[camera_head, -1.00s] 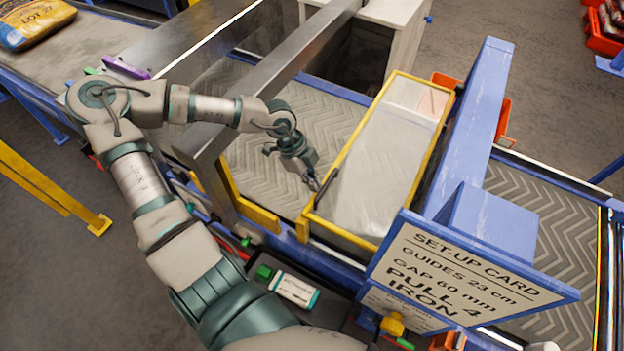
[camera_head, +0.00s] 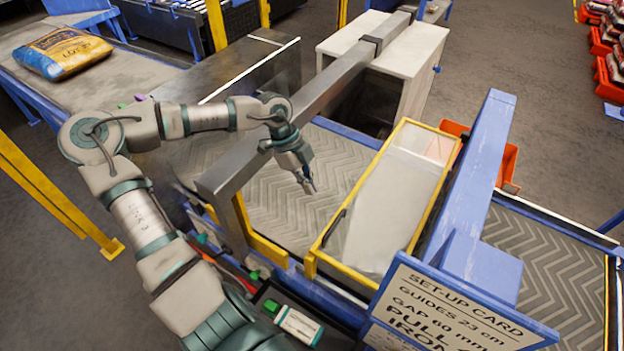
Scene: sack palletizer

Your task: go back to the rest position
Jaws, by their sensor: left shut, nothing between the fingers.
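My left gripper (camera_head: 308,186) is shut and empty. It hangs above the grey chevron-pattern belt (camera_head: 285,205), just left of the yellow-framed clear guard (camera_head: 395,200), and looks apart from both. My left arm comes in from the lower left, bends at the elbow and reaches right to the gripper. My right gripper is not in view.
A steel beam (camera_head: 300,103) crosses close behind the gripper. The set-up card (camera_head: 455,305) stands at lower right by a blue post (camera_head: 480,185). A blue-and-yellow sack (camera_head: 62,53) lies on the far-left conveyor. A yellow rail (camera_head: 55,195) is at left. Orange bins (camera_head: 607,80) stand far right.

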